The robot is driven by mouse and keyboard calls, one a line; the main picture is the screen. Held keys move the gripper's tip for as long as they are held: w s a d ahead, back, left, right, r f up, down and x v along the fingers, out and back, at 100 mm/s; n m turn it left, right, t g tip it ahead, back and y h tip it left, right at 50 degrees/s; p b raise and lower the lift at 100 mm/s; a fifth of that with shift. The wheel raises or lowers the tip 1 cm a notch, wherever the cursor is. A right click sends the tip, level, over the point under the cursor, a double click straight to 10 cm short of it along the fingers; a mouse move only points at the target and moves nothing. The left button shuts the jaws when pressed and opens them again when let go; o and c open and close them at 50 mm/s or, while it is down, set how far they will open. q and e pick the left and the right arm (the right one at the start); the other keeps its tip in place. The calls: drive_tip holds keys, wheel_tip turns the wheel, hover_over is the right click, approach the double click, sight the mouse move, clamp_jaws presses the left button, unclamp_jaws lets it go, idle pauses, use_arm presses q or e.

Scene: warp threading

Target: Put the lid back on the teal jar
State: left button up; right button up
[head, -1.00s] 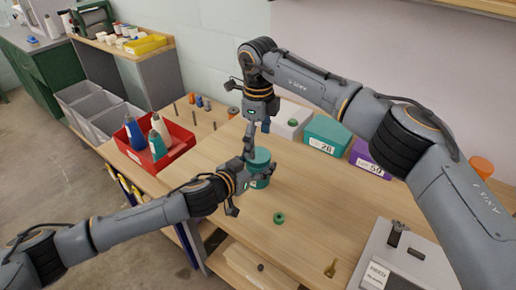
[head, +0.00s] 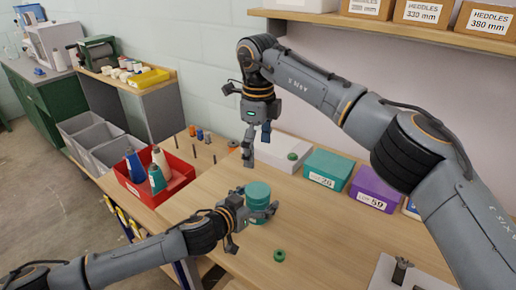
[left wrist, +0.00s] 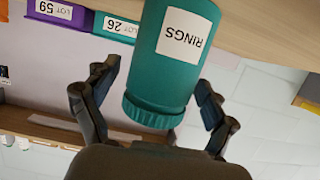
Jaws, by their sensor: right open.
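The teal jar (head: 257,212) stands upright on the wooden table. Its teal lid (head: 257,188) sits on top and looks level. In the left wrist view, which shows things upside down, the jar (left wrist: 178,62) has a white "RINGS" label, and the ridged lid (left wrist: 153,111) is on its mouth. My left gripper (head: 253,226) is low beside the jar, its fingers spread on either side. In the left wrist view a gap shows between one finger and the jar. My right gripper (head: 257,142) is open and empty, above and behind the jar, apart from the lid.
A green ring (head: 279,255) lies on the table in front of the jar. Behind are a white box (head: 270,150), a teal box (head: 328,168) and a purple box (head: 374,188). A shelf (head: 350,22) hangs above.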

use_arm(q)
drive_tip(key=v, duration=1.2)
drive_tip(key=shift+r, duration=0.1)
